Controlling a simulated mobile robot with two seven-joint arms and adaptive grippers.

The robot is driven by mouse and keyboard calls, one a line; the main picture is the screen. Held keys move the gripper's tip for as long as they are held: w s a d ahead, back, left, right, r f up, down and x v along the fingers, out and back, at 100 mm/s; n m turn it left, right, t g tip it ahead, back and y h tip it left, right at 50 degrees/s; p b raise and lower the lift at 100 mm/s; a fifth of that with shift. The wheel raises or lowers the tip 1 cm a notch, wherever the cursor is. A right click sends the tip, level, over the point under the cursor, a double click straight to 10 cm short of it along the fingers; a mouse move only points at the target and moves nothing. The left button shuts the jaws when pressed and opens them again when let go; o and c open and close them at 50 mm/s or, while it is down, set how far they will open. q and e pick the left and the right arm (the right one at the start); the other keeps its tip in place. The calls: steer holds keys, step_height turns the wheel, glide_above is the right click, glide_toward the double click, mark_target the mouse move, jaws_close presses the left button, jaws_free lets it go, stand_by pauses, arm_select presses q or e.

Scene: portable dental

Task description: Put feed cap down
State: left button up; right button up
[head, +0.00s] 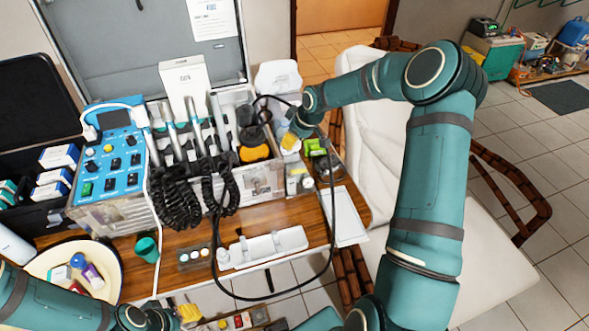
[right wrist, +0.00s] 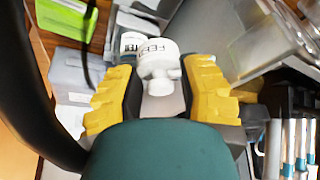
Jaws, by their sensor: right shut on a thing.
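My right gripper (head: 290,142) reaches over the back right of the wooden table, beside the clear-walled dental unit. In the right wrist view its yellow fingers (right wrist: 158,88) are shut on a small white round piece, which I take to be the feed cap (right wrist: 158,70). White parts with dark lettering that starts "FE" show just beyond it; I cannot tell whether the cap touches them. The cap is hidden in the head view. My left arm is at the lower left, its yellow fingertips (head: 188,313) low by the table's front edge; their opening is unclear.
The dental unit (head: 120,212) with handpieces and coiled black cords fills the middle left. A black cable loops past my right gripper. A green box (head: 315,147) sits close by it. A white tray (head: 268,246) lies at the front; a round bowl (head: 45,262) stands left.

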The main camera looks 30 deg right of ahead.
step_height(320, 180, down, 12)
steer(key=shift+b, duration=0.9)
steer(key=shift+r, duration=0.1)
steer(key=o, duration=0.6)
steer(key=shift+f, duration=0.2)
steer(key=shift+r, duration=0.1)
steer(key=shift+r, duration=0.2)
steer(key=p+v, duration=0.2)
steer(key=v, duration=0.9)
steer(key=shift+s+r, duration=0.2)
steer(key=shift+r, duration=0.15)
